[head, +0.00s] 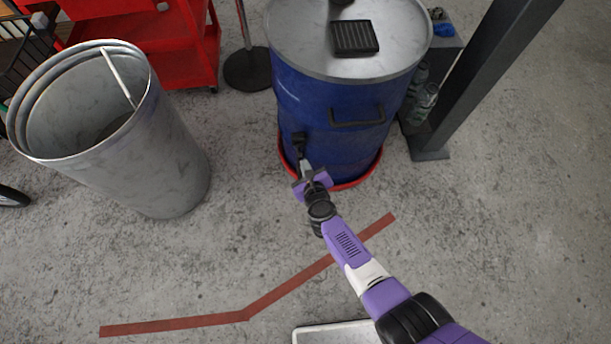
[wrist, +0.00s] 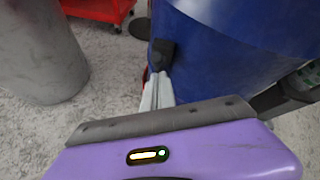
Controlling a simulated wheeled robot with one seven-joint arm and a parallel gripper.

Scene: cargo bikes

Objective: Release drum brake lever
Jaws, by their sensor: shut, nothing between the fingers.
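A blue drum (head: 335,105) with a grey lid stands upright at the top middle of the head view, with its lower end in a red ring. A small black brake lever (head: 299,143) sticks out low on its left side. It also shows in the wrist view as a dark block (wrist: 163,54) against the blue wall (wrist: 240,40). My gripper (head: 305,165) is shut and empty, with its fingertips (wrist: 160,78) right at the lower end of the lever. I cannot tell whether they touch it. A black handle (head: 357,118) sits higher on the drum.
A tall open grey bin (head: 150,150) stands to the left. A red cart (head: 145,45) and a round-based stand (head: 248,68) are behind. A dark post (head: 475,90) and bottles (head: 424,103) are to the right. Red tape (head: 290,290) marks the clear floor in front.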

